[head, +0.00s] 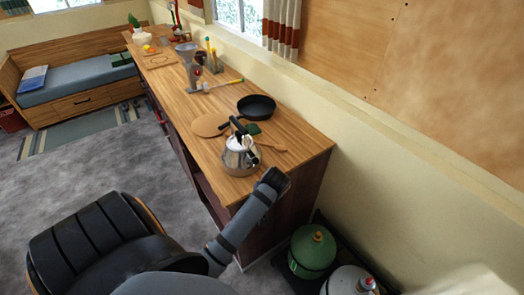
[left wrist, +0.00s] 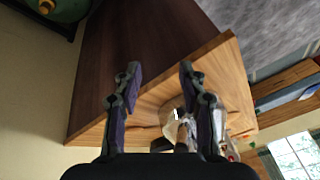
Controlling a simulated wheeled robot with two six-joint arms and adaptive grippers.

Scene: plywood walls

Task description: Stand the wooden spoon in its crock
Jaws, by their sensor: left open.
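The wooden spoon (head: 271,147) lies on the counter just behind the kettle, its handle pointing right; the kettle hides part of it. A grey holder with upright yellow and green items (head: 213,65) stands farther back on the counter; I cannot tell for sure that it is the crock. My left gripper (head: 275,180) is near the counter's near end, in front of the kettle and apart from the spoon. In the left wrist view its two fingers (left wrist: 160,85) are spread with nothing held between them. My right gripper is not in view.
A steel kettle (head: 240,158) stands between my left gripper and the spoon. A black frying pan (head: 257,106) and a round wooden board (head: 209,124) lie behind it. A green gas bottle (head: 312,252) stands on the floor beyond the counter's end.

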